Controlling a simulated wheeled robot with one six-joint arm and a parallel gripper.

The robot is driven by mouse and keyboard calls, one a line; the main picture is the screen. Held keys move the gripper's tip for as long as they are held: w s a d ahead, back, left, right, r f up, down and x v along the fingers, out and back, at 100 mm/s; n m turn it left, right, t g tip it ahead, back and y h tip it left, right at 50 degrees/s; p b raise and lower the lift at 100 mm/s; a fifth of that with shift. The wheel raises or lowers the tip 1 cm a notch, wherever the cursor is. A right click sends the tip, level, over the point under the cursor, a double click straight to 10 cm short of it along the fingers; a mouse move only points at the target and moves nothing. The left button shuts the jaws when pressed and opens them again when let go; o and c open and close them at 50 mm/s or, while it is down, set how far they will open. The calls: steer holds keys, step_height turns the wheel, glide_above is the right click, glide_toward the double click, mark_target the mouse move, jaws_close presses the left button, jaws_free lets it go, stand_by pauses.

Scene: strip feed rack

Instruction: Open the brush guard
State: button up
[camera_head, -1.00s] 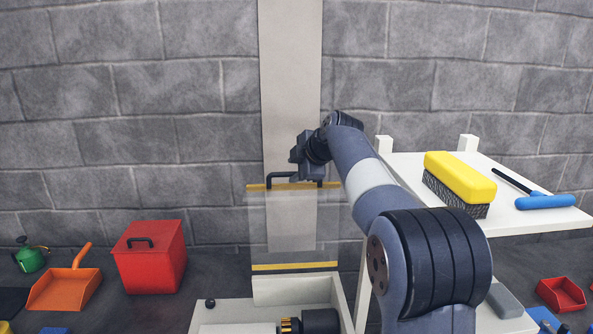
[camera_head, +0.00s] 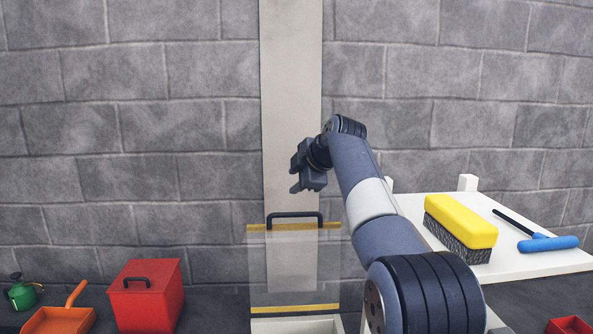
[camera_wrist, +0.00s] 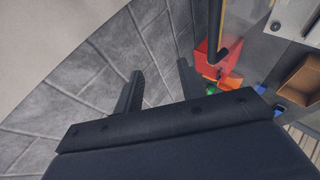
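The brush guard (camera_head: 265,268) is a clear panel with yellow-and-black strips along its top and bottom. It stands upright above a white housing (camera_head: 300,326), which is mostly cut off at the bottom of the head view. A black bar handle (camera_head: 295,216) sits on its top strip. My gripper (camera_head: 299,186) is above the handle, apart from it, and holds nothing. In the wrist view its two fingers (camera_wrist: 160,88) stand apart with an empty gap. The black handle (camera_wrist: 230,56) shows to their right there.
A white shelf (camera_head: 510,264) at right holds a yellow brush (camera_head: 460,224) and a blue-handled tool (camera_head: 548,243). A red box (camera_head: 146,305), an orange dustpan (camera_head: 58,320) and a green can (camera_head: 20,293) stand at lower left. The grey wall is behind.

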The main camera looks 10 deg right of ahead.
step_height(320, 180, up, 2)
steer(key=shift+r, duration=0.1)
stand_by(0.5)
steer(key=shift+f+b, duration=0.35)
steer(key=shift+f, duration=2.9)
